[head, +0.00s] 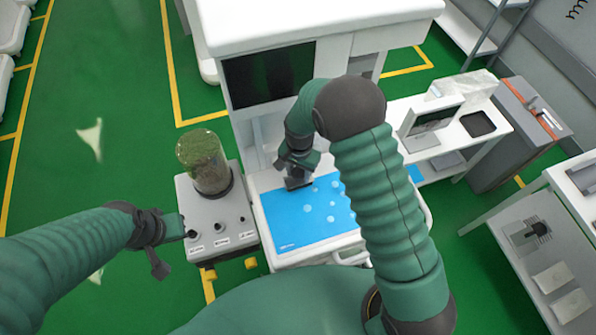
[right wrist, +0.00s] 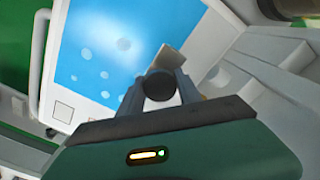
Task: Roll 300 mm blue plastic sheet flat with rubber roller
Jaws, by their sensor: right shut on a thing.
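The blue plastic sheet (head: 312,222) lies on the white cart top, with several pale round spots, like bubbles, on it. It also shows in the right wrist view (right wrist: 95,50). My right gripper (head: 296,172) is above the sheet's far left part, shut on a dark round handle, which I take for the roller's (right wrist: 160,84). A greyish-tan piece (right wrist: 171,57) shows just beyond the handle. I cannot tell whether the roller touches the sheet. My left gripper (head: 171,247) is beside the grey machine at the left, its fingers apart and empty.
The grey machine (head: 215,226) carries a clear canister (head: 204,162) of granules, left of the sheet. A white cabinet with a dark screen (head: 270,75) rises behind. A side table with a small monitor (head: 432,122) stands right. Green floor (head: 100,60) is open at left.

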